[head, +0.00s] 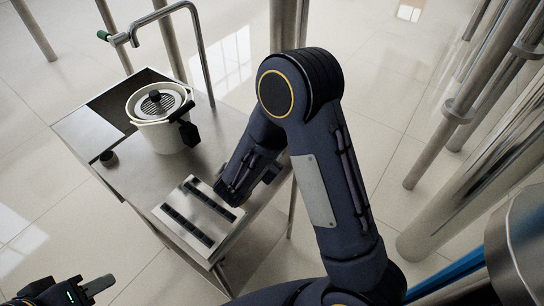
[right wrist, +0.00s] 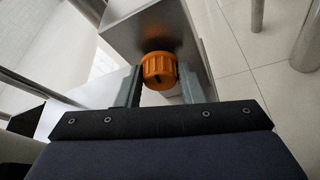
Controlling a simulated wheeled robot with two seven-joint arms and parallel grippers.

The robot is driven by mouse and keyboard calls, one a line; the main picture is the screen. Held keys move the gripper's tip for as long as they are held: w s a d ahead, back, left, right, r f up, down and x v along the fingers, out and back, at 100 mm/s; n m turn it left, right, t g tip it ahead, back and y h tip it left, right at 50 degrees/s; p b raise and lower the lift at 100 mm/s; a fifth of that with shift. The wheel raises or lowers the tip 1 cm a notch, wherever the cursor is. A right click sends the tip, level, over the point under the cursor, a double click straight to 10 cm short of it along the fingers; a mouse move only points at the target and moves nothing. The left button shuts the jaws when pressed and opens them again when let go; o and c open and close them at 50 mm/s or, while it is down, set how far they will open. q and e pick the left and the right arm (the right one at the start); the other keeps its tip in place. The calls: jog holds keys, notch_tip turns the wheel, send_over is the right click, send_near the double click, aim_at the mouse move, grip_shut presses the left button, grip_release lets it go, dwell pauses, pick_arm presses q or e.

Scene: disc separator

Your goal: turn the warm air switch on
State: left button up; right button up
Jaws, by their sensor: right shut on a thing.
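An orange ribbed knob (right wrist: 159,72), which appears to be the warm air switch, sits on the face of a grey metal box (right wrist: 150,28) in the right wrist view. It has a dark mark low on its front. My right gripper (right wrist: 160,82) has a finger on each side of the knob and is shut on it. In the head view my right arm hides the knob, and the hand is at the right edge of the metal table. My left gripper (head: 99,285) is at the bottom left, away from the table, and its finger gap cannot be made out.
The steel table (head: 125,178) carries a white lidded pot (head: 160,134) and a metal panel with dark slotted strips (head: 199,217). A bent pipe with a green-tipped handle (head: 103,35) rises behind. Metal columns (head: 470,95) stand at the right. Tiled floor is open around the table.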

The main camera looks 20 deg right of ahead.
jog(key=m+t+b, duration=0.1)
jog(key=m+b, duration=0.1)
jog(key=b, duration=0.5)
jog(key=f+m+t+b, duration=0.1)
jog(key=m+b, duration=0.1)
jog(key=b, duration=0.5)
jog(key=f+m+t+b, duration=0.1)
jog(key=m+t+b, duration=0.1)
jog(key=b, duration=0.6)
jog(key=shift+s+d+m, duration=0.15)
jog(key=shift+s+m, duration=0.1)
jog(key=shift+m, duration=0.15)
jog(key=m+t+b, duration=0.1)
jog(key=m+b, duration=0.1)
jog(key=b, duration=0.5)
jog(key=m+t+b, duration=0.1)
jog(key=m+b, duration=0.2)
jog(key=b, duration=0.5)
jog(key=shift+r+m, duration=0.2)
jog(key=shift+m, duration=0.1)
jog(key=shift+r+m+h+b, duration=0.2)
jog(key=shift+m+h+b, duration=0.1)
jog(key=shift+b, duration=0.25)
jog(key=o, duration=1)
jog(key=shift+r, duration=0.1)
